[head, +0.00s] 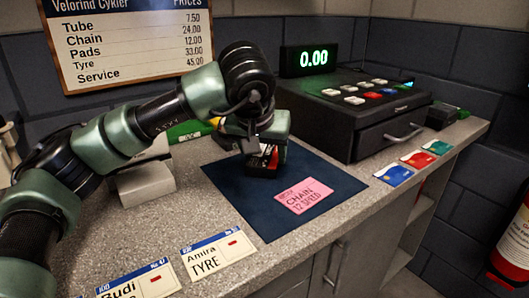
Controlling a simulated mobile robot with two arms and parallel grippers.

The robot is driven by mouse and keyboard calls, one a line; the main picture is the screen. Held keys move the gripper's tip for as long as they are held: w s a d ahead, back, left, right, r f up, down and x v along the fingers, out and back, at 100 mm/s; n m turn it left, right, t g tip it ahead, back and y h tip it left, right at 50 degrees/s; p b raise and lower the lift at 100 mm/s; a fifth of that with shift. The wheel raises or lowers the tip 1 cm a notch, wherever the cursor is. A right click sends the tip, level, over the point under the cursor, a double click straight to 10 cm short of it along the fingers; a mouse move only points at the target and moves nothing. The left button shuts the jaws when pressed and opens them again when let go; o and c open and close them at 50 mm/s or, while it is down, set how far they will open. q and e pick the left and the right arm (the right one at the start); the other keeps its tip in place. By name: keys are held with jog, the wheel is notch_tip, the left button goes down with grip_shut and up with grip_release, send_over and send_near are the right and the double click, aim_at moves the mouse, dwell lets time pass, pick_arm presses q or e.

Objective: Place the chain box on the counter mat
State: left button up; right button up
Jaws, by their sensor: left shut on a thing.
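The counter mat (233,187) is a dark blue rectangle on the speckled grey counter. My left gripper (262,150) is over the far part of the mat, pointing down. It is shut on a small black and red box (264,168), which I take to be the chain box. The box is at or just above the mat; I cannot tell whether it touches. The gripper hides its upper part. A pink note (305,196) reading "CHAIN 12 SPEED" lies on the mat's right part. My right gripper is not in view.
A black cash register (355,120) with a drawer stands behind the mat, with a green display (309,59). Three coloured cards (418,159) lie at right. Name tickets (216,252) lie along the front. A grey block (146,190) stands left of the mat.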

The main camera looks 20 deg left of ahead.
pick_arm(q)
jog(key=o, duration=1.7)
jog(key=shift+f, duration=0.1)
jog(key=shift+o, duration=0.2)
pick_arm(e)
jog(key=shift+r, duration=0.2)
pick_arm(q)
jog(key=shift+r, duration=0.35)
jog(key=p+v, duration=0.1)
jog(key=v, duration=1)
jog(key=shift+s+r+p, duration=0.25)
jog(key=shift+p, duration=0.05)
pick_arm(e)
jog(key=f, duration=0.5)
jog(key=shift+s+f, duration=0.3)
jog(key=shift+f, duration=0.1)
pick_arm(q)
jog(key=shift+d, duration=0.1)
